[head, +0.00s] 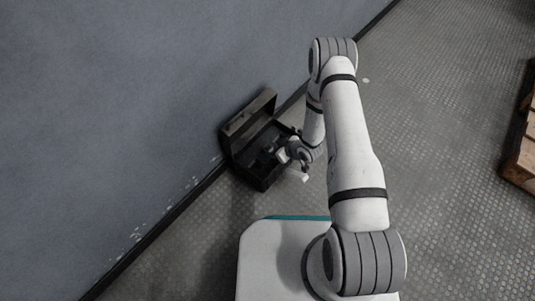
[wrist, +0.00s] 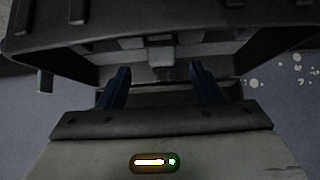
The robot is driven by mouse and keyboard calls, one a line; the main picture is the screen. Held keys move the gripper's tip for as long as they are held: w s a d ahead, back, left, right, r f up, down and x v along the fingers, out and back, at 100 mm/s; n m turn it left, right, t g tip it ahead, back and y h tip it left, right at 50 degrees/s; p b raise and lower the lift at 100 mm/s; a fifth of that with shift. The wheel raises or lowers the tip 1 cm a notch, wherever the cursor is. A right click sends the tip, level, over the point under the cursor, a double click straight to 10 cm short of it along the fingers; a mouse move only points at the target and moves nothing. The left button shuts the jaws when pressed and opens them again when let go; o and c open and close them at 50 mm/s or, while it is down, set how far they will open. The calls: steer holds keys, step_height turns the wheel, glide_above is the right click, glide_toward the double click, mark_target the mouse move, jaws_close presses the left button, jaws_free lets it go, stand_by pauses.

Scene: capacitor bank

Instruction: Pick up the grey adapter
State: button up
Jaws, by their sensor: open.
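An open black case (head: 238,168) stands on the floor against the wall, its lid raised on the wall side. My gripper (head: 268,155) is at the case opening in the head view, and my arm hides part of the case. In the wrist view my gripper (wrist: 160,86) is open, its two dark fingers apart with nothing clearly held between them. A small grey block-like shape (wrist: 161,56) shows in the dark case just beyond the fingertips. I cannot tell for sure whether it is the grey adapter. The case interior is too dark to make out more.
The grey-blue wall (head: 120,110) runs close along the far side of the case, with a dark skirting at its foot. A wooden pallet (head: 522,150) lies at the right edge. The patterned metal floor (head: 445,120) between is largely clear.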

mark_target(270, 148)
steer(key=b+x, duration=0.3)
steer(key=x, duration=0.1)
steer(key=shift+s+a+f, duration=0.1)
steer(key=shift+a+f, duration=0.05)
steer(key=shift+f, duration=0.1)
steer(key=shift+w+a+f, duration=0.2)
steer(key=shift+w+a, duration=0.1)
steer(key=c, duration=1.1)
